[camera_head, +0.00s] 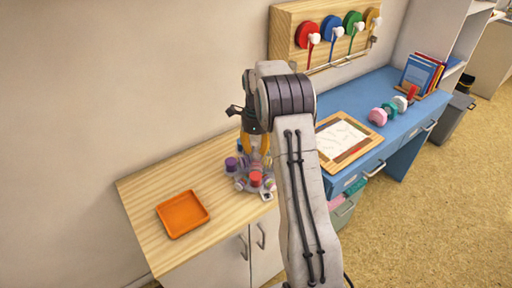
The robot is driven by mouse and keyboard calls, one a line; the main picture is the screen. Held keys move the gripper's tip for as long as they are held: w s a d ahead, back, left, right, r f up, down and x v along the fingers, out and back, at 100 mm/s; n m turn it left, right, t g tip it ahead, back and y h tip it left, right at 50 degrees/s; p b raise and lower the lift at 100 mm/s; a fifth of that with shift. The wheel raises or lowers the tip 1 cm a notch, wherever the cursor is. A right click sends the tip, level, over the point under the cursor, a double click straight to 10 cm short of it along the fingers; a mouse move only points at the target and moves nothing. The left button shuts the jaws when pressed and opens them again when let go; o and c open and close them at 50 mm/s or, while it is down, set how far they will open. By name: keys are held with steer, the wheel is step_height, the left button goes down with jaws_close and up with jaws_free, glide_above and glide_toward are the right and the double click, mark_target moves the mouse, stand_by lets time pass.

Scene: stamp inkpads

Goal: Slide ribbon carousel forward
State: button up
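A low round carousel (240,184) stands on the wooden cabinet top, left of my arm. It carries small round pieces, among them purple, red and white ones; they are too small to identify surely as ribbon spools. My gripper (256,150) points down over the back part of the carousel, its yellow fingers close to the pieces. I cannot tell whether it touches any of them or how far apart the fingers are. My arm hides the area just right of the carousel.
An orange tray (183,213) lies left of the carousel, with bare wood between. A blue desk (386,119) adjoins at right, bearing a framed board (343,139) and books (421,72). A wall rack (291,22) holds several coloured ribbon spools. The cabinet's front edge is close to the carousel.

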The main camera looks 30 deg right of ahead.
steer(key=o, duration=0.6)
steer(key=shift+s, duration=0.2)
steer(key=shift+c, duration=0.2)
step_height(320, 180, up, 12)
steer(key=shift+f, duration=0.15)
stand_by(0.6)
